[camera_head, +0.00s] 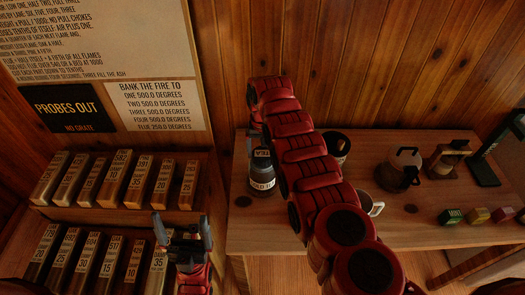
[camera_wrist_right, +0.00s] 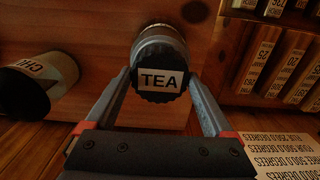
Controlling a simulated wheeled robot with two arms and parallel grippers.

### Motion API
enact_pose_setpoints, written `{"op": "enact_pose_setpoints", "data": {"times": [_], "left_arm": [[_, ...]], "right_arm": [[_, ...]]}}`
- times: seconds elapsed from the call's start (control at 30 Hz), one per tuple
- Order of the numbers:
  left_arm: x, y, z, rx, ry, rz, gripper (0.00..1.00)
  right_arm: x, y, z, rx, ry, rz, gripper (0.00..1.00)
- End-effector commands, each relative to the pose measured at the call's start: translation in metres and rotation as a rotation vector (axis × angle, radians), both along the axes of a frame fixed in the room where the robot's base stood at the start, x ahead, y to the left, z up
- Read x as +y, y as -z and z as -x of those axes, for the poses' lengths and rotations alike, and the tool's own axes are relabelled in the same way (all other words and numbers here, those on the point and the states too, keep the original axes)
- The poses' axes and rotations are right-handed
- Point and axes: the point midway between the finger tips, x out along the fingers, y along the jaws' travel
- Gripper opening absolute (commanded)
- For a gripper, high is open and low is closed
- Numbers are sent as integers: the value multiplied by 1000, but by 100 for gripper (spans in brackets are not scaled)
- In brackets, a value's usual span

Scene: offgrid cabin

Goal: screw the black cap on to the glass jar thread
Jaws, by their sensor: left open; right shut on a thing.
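The black ridged cap labelled TEA (camera_wrist_right: 158,82) sits between the two fingers of my right gripper (camera_wrist_right: 160,85) in the right wrist view. It covers the mouth of the glass jar (camera_wrist_right: 157,38); the thread is hidden, so I cannot tell how far it is engaged. In the head view the jar (camera_head: 262,182) stands upright near the left end of the table, with the cap (camera_head: 261,154) on top and my right gripper (camera_head: 258,145) at it, partly hidden. My left gripper (camera_head: 183,224) is open and empty, left of the table in front of the wooden blocks.
On the table (camera_head: 300,236), a canister (camera_head: 338,145) and a mug (camera_head: 376,208) stand partly behind my right arm. A kettle (camera_head: 400,168), a grinder (camera_head: 447,158) and small coloured boxes (camera_head: 478,215) stand further right. Racks of labelled blocks (camera_head: 115,180) are at left.

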Motion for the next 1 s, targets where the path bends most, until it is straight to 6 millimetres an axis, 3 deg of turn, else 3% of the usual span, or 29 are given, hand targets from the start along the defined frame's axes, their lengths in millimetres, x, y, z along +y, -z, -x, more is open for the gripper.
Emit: {"op": "enact_pose_setpoints", "data": {"times": [0.4,0.43,0.5,0.83,1.0], "left_arm": [[0,10,0,0,0,0,100],[0,10,0,0,0,0,100],[0,9,0,0,0,0,100],[0,11,0,0,0,0,100],[0,17,0,0,0,0,100]], "right_arm": [[0,12,0,0,0,0,20],[0,11,0,0,0,0,89],[0,10,0,0,0,0,100],[0,8,-1,-2,0,-1,100],[1,-8,-2,-6,0,-2,100]]}}
